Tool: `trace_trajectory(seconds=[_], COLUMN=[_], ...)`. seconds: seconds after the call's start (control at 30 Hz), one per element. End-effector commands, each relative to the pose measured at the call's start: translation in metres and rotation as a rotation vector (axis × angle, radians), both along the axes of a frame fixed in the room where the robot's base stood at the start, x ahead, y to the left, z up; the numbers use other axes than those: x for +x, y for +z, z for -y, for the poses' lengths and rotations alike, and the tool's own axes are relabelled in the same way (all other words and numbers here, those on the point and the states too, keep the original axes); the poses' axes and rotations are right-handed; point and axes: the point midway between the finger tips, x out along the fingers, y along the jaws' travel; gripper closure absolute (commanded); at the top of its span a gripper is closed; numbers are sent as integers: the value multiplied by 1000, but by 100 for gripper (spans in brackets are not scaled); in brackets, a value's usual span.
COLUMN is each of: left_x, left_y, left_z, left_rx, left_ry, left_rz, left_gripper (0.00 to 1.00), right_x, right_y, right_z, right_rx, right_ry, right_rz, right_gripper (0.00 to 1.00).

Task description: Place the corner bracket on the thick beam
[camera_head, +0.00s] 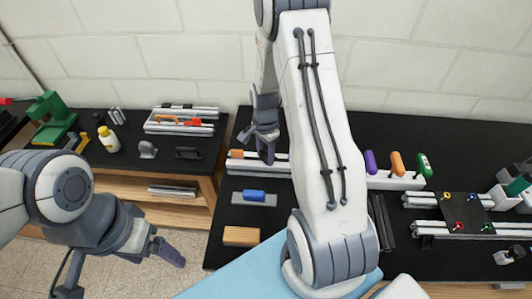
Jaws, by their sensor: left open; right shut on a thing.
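My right gripper (266,150) hangs over the back of the dark table. It is shut on a small dark grey piece, probably the corner bracket, mostly hidden by the fingers. A long pale beam (245,168) lies below and behind it, partly covered by my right arm; it may be the thick beam, but I cannot tell for sure. The gripper looks above this beam; contact cannot be judged. My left gripper (170,253) is open and empty at the lower left, over the floor, away from the tables.
A blue-handled tool (254,195) and a wooden block (241,236) lie on the near left of the table. Purple, orange and green handles (397,164) stand at the back. Rails with a black plate (467,208) lie right.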

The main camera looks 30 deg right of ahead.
Motion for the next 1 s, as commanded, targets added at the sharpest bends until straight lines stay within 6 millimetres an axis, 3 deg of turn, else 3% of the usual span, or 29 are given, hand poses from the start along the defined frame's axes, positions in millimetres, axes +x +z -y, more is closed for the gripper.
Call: trace_trajectory(seconds=[0.03, 0.1, 0.37, 0.57, 1.0], left_x=[0, 0, 0, 0, 0], left_y=[-1, -1, 0, -2, -24], left_z=[0, 0, 0, 0, 0], left_rx=[0, 0, 0, 0, 0], left_ry=[0, 0, 0, 0, 1], left_rz=[0, 0, 0, 0, 0], left_gripper=[16, 16, 16, 16, 16], right_x=[0, 0, 0, 1, 1], right_y=[-1, -1, -1, 10, 97], right_z=[0, 0, 0, 0, 0], right_rx=[0, 0, 0, -1, -2], right_ry=[0, 0, 0, 0, 0], right_rz=[0, 0, 0, 4, 6], right_gripper=[43, 21, 21, 21, 21])
